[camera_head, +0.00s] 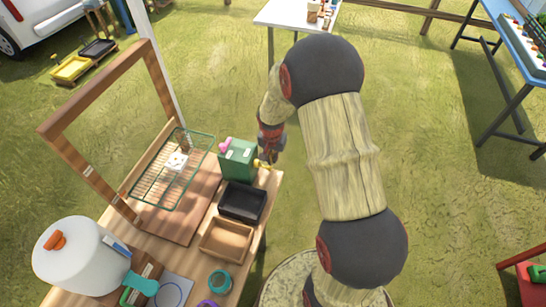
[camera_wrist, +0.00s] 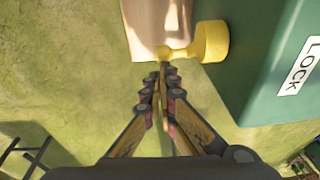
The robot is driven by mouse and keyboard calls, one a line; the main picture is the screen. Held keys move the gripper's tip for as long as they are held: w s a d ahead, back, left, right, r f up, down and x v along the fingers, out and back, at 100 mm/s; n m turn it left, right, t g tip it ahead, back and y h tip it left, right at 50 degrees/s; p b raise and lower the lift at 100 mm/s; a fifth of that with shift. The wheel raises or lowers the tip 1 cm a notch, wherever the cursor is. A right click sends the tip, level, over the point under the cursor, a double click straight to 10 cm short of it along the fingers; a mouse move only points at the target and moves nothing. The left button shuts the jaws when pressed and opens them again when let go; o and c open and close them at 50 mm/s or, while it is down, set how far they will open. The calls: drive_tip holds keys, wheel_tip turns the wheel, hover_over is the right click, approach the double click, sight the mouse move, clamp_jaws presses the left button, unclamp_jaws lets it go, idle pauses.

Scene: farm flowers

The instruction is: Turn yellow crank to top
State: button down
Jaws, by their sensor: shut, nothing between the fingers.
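The yellow crank (camera_head: 262,164) sticks out of the right side of a green box (camera_head: 238,159) on the wooden table's far right corner. In the wrist view the crank (camera_wrist: 209,42) has a thick round knob and a thinner arm running left from it. The green box (camera_wrist: 290,75) fills the right side there and bears a white LOCK label (camera_wrist: 299,67). My gripper (camera_wrist: 164,66) is shut and empty, its fingertips at the thin end of the crank. I cannot tell whether they touch. In the head view my wrist hides part of the gripper.
A wooden frame (camera_head: 100,90) rises at the left. Grass lies open right of the table.

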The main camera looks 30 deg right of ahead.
drive_tip(key=shift+s+a+f+g+y+p, duration=0.15)
drive_tip(key=shift+f+g+y+p, duration=0.55)
drive_tip(key=shift+p, duration=1.45)
drive_tip(key=shift+s+a+f+g+y+p, duration=0.25)
drive_tip(key=shift+f+g+y+p, duration=0.1)
drive_tip(key=shift+g+y, duration=0.35)
drive_tip(key=shift+s+a+f+g+y+p, duration=0.3)
drive_tip(key=shift+g+y, duration=0.2)
drive_tip(key=shift+y, duration=0.4)
drive_tip(key=shift+w, duration=0.1)
drive_tip(key=shift+s+a+f, duration=0.35)
drive_tip(key=shift+s+f, duration=0.15)
drive_tip(key=shift+w+d+r, duration=0.25)
drive_tip(key=shift+d+r, duration=0.1)
drive_tip(key=w+d+p+v, duration=0.1)
drive_tip(key=p+v, duration=0.1)
drive_tip(key=v, duration=1.1)
drive_tip(key=shift+w+d+f, duration=0.3)
drive_tip(key=shift+f, duration=0.15)
